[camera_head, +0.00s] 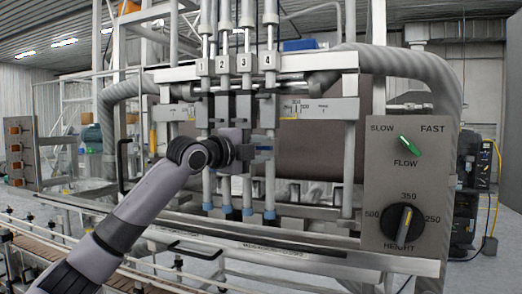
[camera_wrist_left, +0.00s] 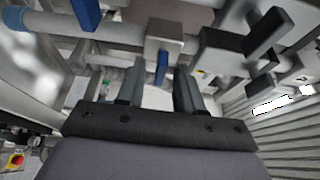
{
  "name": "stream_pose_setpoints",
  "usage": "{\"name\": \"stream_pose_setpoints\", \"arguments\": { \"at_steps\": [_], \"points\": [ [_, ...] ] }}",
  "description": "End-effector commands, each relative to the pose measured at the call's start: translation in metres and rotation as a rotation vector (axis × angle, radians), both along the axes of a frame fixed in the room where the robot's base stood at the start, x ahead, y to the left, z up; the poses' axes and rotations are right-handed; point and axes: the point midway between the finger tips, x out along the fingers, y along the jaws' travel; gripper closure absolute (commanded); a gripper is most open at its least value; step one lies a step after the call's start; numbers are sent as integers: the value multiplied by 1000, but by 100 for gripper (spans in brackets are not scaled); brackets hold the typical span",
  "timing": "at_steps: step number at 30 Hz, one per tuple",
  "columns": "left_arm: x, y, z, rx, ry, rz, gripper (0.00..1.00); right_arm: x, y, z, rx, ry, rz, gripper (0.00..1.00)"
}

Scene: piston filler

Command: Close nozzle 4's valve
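Nozzle 4 (camera_head: 270,190) is the rightmost of the numbered vertical tubes, under the label 4 (camera_head: 267,61). Its valve has a blue handle (camera_head: 264,148), which looks roughly horizontal in the head view. My left gripper (camera_head: 250,152) is at this valve, its fingers largely hidden. In the left wrist view, the left gripper (camera_wrist_left: 162,92) is open, its two grey fingers apart. The blue handle (camera_wrist_left: 162,68) points down from the grey valve block (camera_wrist_left: 165,36) toward the gap between the fingertips. I cannot tell whether a finger touches it. My right gripper is not in view.
Nozzles 1 to 3 stand close on the left; another blue handle (camera_wrist_left: 86,13) shows in the left wrist view. A control panel (camera_head: 404,180) with a green switch and black dial is at right. A conveyor (camera_head: 40,245) runs at lower left.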

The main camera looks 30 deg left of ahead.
Motion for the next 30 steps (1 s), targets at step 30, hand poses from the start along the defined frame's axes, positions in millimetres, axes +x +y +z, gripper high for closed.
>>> {"name": "stream_pose_setpoints", "arguments": {
  "at_steps": [30],
  "points": [
    [-66,10,0,0,1,-1,64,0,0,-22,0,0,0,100]
  ]
}}
